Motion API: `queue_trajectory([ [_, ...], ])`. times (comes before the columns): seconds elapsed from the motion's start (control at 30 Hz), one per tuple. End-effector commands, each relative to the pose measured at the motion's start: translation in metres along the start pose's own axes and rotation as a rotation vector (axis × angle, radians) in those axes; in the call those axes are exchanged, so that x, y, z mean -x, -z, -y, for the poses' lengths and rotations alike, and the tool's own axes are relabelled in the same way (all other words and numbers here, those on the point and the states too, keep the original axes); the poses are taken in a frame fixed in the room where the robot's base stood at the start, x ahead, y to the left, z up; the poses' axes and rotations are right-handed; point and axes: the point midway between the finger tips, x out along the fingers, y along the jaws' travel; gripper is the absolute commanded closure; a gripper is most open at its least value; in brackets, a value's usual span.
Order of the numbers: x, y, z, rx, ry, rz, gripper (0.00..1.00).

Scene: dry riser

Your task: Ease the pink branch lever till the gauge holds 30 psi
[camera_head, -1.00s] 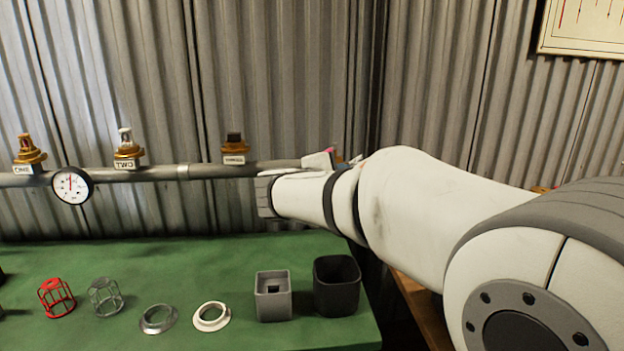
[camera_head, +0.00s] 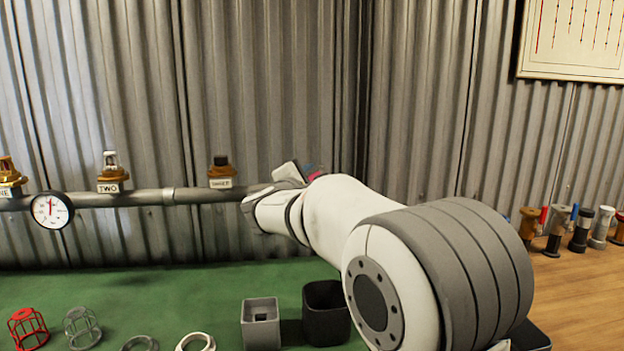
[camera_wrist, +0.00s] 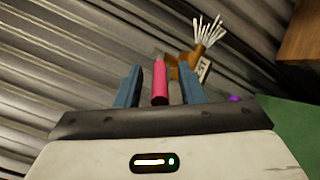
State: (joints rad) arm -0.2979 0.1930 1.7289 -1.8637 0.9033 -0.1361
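The pink branch lever (camera_wrist: 160,82) stands between the two blue fingers of my gripper (camera_wrist: 159,84) in the wrist view. The fingers are apart, with a narrow gap on each side of the lever. In the head view a bit of pink (camera_head: 315,174) shows behind my wrist, and the fingertips are hidden. The round white gauge (camera_head: 51,210) sits on the grey pipe (camera_head: 145,198) at the far left. Its red needle points about straight up; the numbers are too small to read.
Brass valve heads stand on the pipe, one labelled TWO (camera_head: 109,188). The green bench (camera_head: 190,285) holds a red cage (camera_head: 27,328), a grey cage (camera_head: 81,328), rings, a grey box (camera_head: 261,332) and a dark bin (camera_head: 326,326). Several fittings (camera_head: 580,230) stand on the wooden bench at right.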

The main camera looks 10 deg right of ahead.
Motion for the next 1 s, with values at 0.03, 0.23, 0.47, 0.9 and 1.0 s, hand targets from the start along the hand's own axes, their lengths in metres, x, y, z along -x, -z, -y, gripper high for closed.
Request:
queue_trajectory([
  [0.03,-0.0012,-0.0002,0.0000,0.000,0.000,0.000,0.65],
  [0.23,-0.0013,-0.0002,0.0001,0.000,0.000,0.000,0.65],
  [0.47,-0.0011,-0.0002,0.0001,0.000,0.000,0.000,0.83],
  [0.9,-0.0010,-0.0002,0.0002,0.000,0.000,0.000,1.00],
  [1.0,-0.0010,-0.0002,0.0002,0.000,0.000,0.000,1.00],
])
